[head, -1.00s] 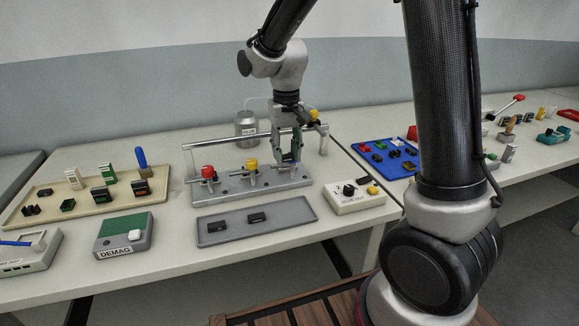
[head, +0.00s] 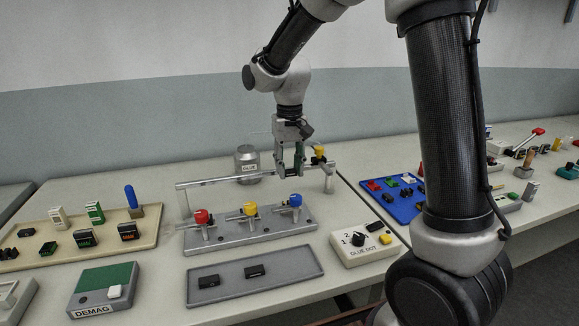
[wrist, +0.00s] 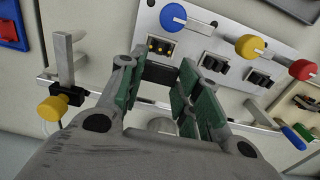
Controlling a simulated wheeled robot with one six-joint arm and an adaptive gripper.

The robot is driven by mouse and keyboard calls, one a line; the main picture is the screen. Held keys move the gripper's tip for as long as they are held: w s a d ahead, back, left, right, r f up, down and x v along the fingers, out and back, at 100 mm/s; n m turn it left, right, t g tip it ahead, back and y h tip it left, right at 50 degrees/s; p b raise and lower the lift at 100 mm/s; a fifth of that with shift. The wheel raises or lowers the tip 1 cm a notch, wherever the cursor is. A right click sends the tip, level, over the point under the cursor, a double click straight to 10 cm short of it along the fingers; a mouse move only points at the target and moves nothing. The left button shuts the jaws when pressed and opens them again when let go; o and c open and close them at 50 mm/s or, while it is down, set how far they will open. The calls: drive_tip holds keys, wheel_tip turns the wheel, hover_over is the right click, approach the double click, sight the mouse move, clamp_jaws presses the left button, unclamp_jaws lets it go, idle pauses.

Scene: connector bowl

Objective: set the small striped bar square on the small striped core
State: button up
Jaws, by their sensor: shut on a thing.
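My gripper (head: 291,172) is in the air near the rail, behind the blue-knobbed clamp. In the wrist view its green-padded fingers (wrist: 158,82) are shut on a small black bar (wrist: 160,72), partly hidden between the tips; no stripes can be made out. Just beyond the bar, a dark core with copper-coloured spots (wrist: 163,47) sits in the grey fixture (wrist: 205,45) by the blue clamp (head: 296,201). The held bar appears apart from this core, though the gap is hard to judge. Whether the core is striped is too small to tell.
Yellow (head: 250,209) and red (head: 201,217) clamps stand left on the fixture, with dark cores by them (wrist: 215,63). A raised rail (head: 225,181) runs behind. A grey tray (head: 290,275) with two dark bars lies in front, a glue-dot box (head: 365,246) at right.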

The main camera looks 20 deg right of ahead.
drive_tip(key=shift+f, duration=0.1)
drive_tip(key=shift+f, duration=4.2)
drive_tip(key=o, duration=1.1)
